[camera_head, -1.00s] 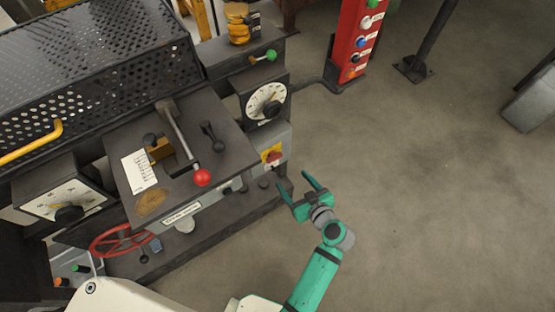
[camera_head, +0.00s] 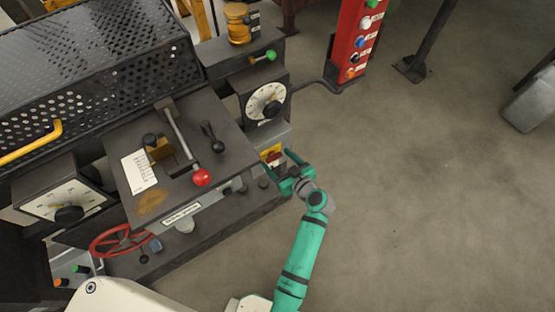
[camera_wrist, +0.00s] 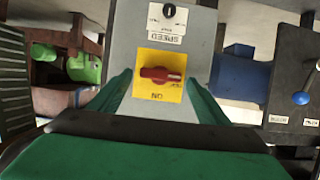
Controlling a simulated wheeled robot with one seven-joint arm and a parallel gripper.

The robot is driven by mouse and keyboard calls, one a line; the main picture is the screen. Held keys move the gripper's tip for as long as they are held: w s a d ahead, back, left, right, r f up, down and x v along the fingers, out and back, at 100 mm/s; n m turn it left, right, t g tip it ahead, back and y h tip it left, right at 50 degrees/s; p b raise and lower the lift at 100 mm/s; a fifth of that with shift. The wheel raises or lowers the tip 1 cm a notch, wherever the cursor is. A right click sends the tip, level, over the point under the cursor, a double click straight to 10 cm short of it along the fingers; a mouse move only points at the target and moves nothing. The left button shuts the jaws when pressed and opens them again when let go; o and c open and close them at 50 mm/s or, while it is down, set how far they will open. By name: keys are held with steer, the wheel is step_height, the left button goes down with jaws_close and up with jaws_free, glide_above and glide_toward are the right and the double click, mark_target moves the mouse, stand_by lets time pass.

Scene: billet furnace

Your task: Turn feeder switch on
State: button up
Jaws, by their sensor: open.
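The feeder switch is a red rotary knob (camera_wrist: 160,75) on a yellow plate (camera_wrist: 157,92), set on a grey box front. In the head view the yellow plate (camera_head: 270,153) sits at the right end of the machine, partly hidden by my gripper (camera_head: 281,168). My gripper is open, with its green fingers either side of the knob in the wrist view (camera_wrist: 160,92). I cannot tell whether a finger touches it.
A black knob marked "SPEED" (camera_wrist: 169,11) is near the switch. A white dial (camera_head: 266,101) is above it, and a red-ball lever (camera_head: 202,178) is to its left. A red post with buttons (camera_head: 357,40) stands behind.

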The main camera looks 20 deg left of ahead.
steer(key=shift+w+a+f, duration=0.1)
steer(key=shift+w+a, duration=0.05)
steer(key=shift+a, duration=0.05)
steer(key=c, duration=1.1)
steer(key=shift+o, duration=0.2)
